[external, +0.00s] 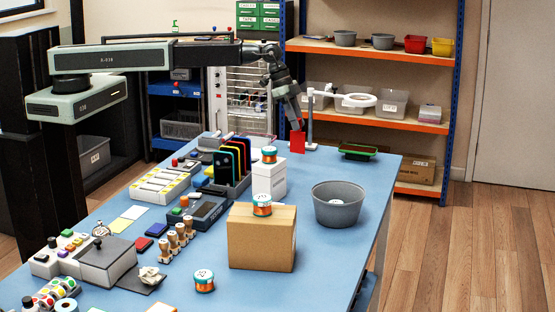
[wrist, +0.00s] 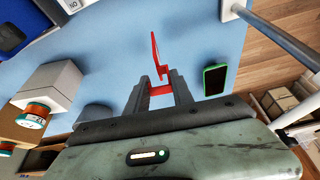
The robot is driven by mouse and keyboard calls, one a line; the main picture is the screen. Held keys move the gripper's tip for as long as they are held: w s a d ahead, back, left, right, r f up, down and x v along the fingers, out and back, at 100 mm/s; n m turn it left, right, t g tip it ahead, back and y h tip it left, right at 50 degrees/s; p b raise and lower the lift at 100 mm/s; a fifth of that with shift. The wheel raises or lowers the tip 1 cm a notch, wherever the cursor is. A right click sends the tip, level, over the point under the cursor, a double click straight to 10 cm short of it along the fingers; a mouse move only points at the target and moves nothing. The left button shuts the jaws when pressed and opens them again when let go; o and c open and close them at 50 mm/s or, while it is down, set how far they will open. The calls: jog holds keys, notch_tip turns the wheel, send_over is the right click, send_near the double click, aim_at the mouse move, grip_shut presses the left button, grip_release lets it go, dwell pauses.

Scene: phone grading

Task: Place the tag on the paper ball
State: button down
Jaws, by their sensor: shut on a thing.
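A flat red tag (external: 298,143) hangs upright from my gripper (external: 297,124) above the far part of the blue table. In the wrist view my gripper (wrist: 160,88) is shut on the red tag (wrist: 155,56), which stands out beyond the fingers. A small crumpled whitish paper ball (external: 150,275) sits on a dark flat piece at the near left of the table. It is well apart from my gripper and I cannot make it out in the wrist view.
A ring lamp (external: 357,101) rises beside my gripper.

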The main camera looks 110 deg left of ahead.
jog(key=s, duration=0.1)
jog(key=s+d, duration=0.1)
jog(key=s, duration=0.3)
jog(key=shift+s+d+r, duration=0.2)
jog(key=shift+s+r, duration=0.05)
